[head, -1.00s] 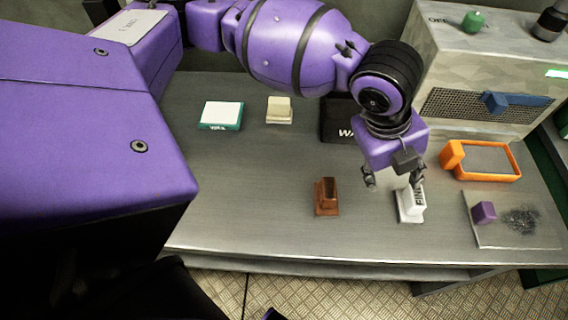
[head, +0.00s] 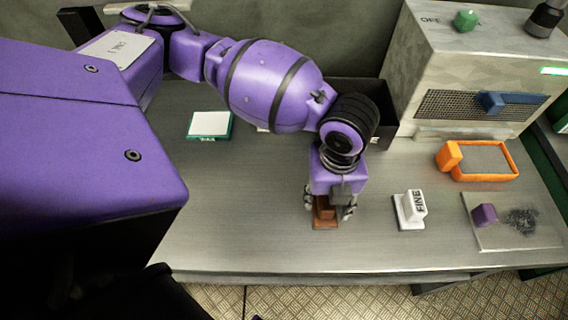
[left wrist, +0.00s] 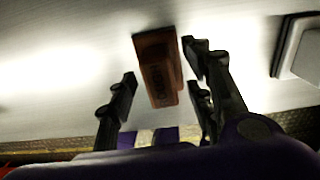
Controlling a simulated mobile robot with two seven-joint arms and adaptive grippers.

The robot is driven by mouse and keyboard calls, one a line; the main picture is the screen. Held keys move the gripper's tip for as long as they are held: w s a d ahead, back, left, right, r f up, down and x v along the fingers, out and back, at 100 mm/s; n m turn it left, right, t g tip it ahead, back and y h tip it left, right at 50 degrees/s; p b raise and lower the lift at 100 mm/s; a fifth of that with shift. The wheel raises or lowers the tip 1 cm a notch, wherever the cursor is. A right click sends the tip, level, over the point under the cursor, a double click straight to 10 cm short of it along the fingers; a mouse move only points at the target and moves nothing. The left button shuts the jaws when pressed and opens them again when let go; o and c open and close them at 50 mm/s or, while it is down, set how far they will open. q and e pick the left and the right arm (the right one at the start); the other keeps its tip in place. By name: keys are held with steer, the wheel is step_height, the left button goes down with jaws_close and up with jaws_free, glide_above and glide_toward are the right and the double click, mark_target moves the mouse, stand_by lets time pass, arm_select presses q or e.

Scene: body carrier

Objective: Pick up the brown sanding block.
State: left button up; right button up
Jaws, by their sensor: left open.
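The brown sanding block (head: 325,216) stands on the grey metal bench near its front edge. In the head view my left gripper (head: 328,210) is right over it, with one finger on each side, and partly hides it. My right gripper is not in view.
A white block marked FINE (head: 411,208) stands to the right. Further right are an orange frame (head: 490,177) and a pale plate (head: 540,237) with a purple block (head: 484,214). A teal-edged white pad (head: 209,125) lies back left. A grey machine (head: 480,70) stands back right.

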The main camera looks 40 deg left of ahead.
arm_select(q)
steer(key=shift+f, duration=0.25)
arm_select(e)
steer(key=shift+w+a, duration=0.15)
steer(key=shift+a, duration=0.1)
arm_select(q)
jaws_close()
steer(key=shift+r, duration=0.1)
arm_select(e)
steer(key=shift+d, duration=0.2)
arm_select(q)
steer(key=shift+w+r, duration=0.1)
steer(key=shift+r, duration=0.5)
steer(key=r, duration=0.2)
steer(key=shift+d+r, duration=0.2)
steer(key=shift+r, duration=0.15)
steer(key=s+d+r+p, duration=0.2)
steer(key=s+d+r, duration=0.6)
steer(key=s, duration=0.3)
steer(key=shift+d+r, duration=0.15)
steer(key=shift+r, duration=0.45)
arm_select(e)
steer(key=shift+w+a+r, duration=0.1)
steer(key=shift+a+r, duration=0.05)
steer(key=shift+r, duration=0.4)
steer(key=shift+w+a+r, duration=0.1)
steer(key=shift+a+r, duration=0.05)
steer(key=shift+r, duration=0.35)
